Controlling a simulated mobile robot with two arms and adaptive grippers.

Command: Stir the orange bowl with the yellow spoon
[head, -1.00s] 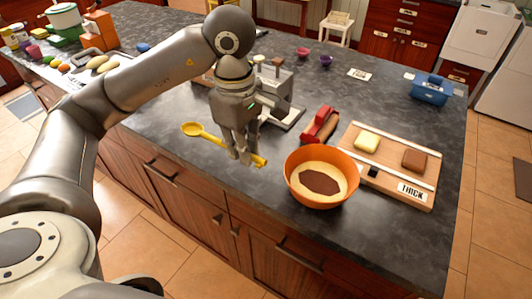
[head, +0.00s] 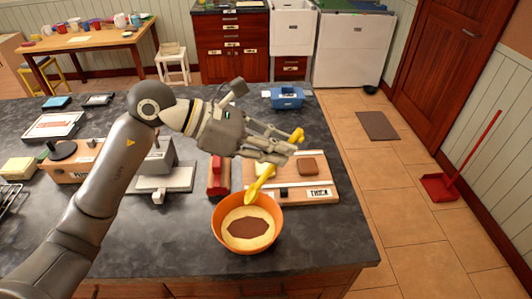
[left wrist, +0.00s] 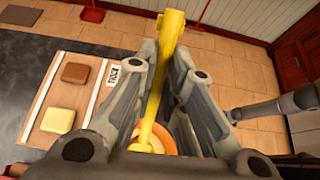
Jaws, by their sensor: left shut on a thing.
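The orange bowl (head: 247,238) stands near the counter's front edge, with cream-coloured contents and a brown patch in the middle. My left gripper (head: 286,148) is above and behind the bowl, shut on the yellow spoon (head: 259,184). The spoon is tilted, its lower end reaching down to the far rim of the bowl; whether it touches the contents I cannot tell. In the left wrist view the spoon (left wrist: 170,45) runs between the fingers, and part of the bowl (left wrist: 182,137) shows behind them.
A wooden board (head: 325,187) with a brown block (head: 308,166) lies right of the bowl. A red-handled item (head: 219,178) and a grey appliance (head: 165,175) stand to the left. A blue container (head: 288,97) is at the back. The counter's right front is clear.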

